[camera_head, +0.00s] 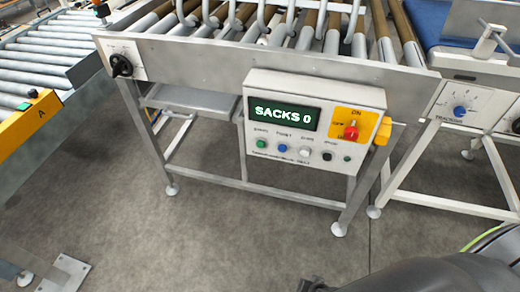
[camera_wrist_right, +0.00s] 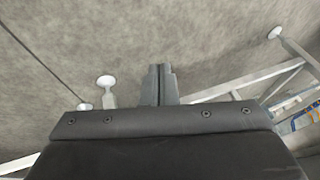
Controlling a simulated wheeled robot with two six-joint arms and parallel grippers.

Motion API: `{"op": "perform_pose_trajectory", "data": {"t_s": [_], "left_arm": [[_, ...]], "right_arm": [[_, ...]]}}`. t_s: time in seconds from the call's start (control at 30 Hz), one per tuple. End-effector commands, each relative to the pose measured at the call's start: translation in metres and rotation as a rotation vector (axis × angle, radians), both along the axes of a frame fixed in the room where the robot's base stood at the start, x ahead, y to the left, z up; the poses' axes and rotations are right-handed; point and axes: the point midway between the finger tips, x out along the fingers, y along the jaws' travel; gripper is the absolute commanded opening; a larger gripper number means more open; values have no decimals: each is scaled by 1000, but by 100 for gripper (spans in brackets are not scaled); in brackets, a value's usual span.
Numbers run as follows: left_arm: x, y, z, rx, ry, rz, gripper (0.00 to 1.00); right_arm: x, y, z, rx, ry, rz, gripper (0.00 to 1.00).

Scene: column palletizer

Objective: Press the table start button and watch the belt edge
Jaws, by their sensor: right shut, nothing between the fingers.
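A light grey control box (camera_head: 262,87) hangs on the front of the roller table (camera_head: 250,56). Its green display (camera_head: 284,114) reads "SACKS 0". The small labels are hard to read. My right gripper (camera_wrist_right: 158,85) is shut and empty, over the floor in the wrist view. My right arm enters the head view at bottom right, below the box. My left gripper is out of view.
A roller conveyor (camera_head: 45,60) with a yellow end rail marked "A" (camera_head: 30,125) stands at left, carrying a small green button (camera_head: 24,106). A blue-belted machine (camera_head: 465,62) with a blue dial stands at right. The floor (camera_head: 200,240) before the table is clear.

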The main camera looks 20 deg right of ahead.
Motion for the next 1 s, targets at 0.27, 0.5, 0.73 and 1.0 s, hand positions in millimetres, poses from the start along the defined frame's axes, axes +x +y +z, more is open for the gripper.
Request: {"op": "perform_pose_trajectory", "data": {"t_s": [0.27, 0.5, 0.73, 1.0], "left_arm": [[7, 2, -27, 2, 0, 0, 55], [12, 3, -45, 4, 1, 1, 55], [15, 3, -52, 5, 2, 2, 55], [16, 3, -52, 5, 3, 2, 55]], "right_arm": [[162, 54, 100, 490, -351, -442, 0], [247, 86, 228, 1035, -549, -695, 0], [271, 97, 311, 1392, -601, -779, 0], [274, 98, 329, 1468, -603, -790, 0]]}}
